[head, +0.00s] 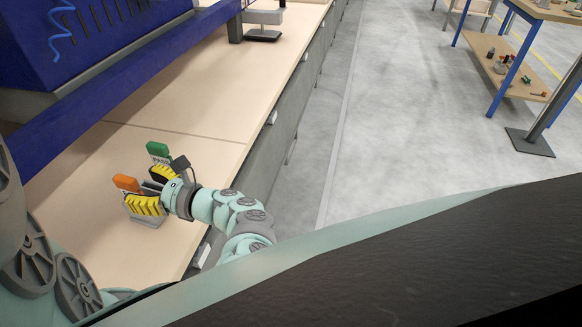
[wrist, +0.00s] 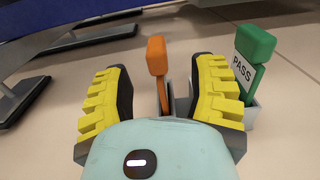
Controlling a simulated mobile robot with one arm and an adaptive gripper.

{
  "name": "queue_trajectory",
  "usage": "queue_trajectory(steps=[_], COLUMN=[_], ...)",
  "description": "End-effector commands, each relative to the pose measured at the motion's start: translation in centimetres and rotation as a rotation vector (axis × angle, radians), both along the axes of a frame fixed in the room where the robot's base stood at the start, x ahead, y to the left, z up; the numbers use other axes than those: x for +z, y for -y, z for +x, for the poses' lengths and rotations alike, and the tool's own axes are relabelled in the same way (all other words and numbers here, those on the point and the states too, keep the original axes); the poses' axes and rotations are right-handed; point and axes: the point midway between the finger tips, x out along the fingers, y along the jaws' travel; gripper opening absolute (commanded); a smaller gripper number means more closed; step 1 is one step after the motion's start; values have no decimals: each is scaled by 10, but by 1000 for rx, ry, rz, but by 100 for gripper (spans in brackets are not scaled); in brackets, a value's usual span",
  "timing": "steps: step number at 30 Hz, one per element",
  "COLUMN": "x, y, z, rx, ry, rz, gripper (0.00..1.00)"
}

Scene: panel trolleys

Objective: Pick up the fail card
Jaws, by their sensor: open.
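The orange card (wrist: 157,62), with no readable lettering, stands upright in a grey holder (wrist: 180,90) on the bench. In the wrist view my gripper (wrist: 160,88) is open, with its yellow ribbed fingers on either side of the orange card and a gap on each side. The green card marked PASS (wrist: 252,62) stands in the holder just right of the right finger. In the head view the orange card (head: 127,184) and green card (head: 158,152) show beside my gripper (head: 152,190), which hides most of the holder (head: 145,222).
The wooden bench top (head: 190,90) is clear around the holder. A blue panel structure (head: 100,50) stands at the bench's back. A grey stand (head: 262,30) is farther along the bench. A trolley with small parts (head: 510,65) stands across the grey floor.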

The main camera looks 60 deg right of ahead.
Motion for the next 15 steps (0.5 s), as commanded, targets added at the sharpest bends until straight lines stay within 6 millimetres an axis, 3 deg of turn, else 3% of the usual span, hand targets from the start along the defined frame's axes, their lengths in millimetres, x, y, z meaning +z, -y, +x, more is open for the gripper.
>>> queue_trajectory(steps=[3,11,15], x=[1,1,4], y=[-5,-10,-17], z=[14,27,45], rx=[3,1,2], ry=[2,-1,3], rz=[1,4,3], gripper=[57,57,57])
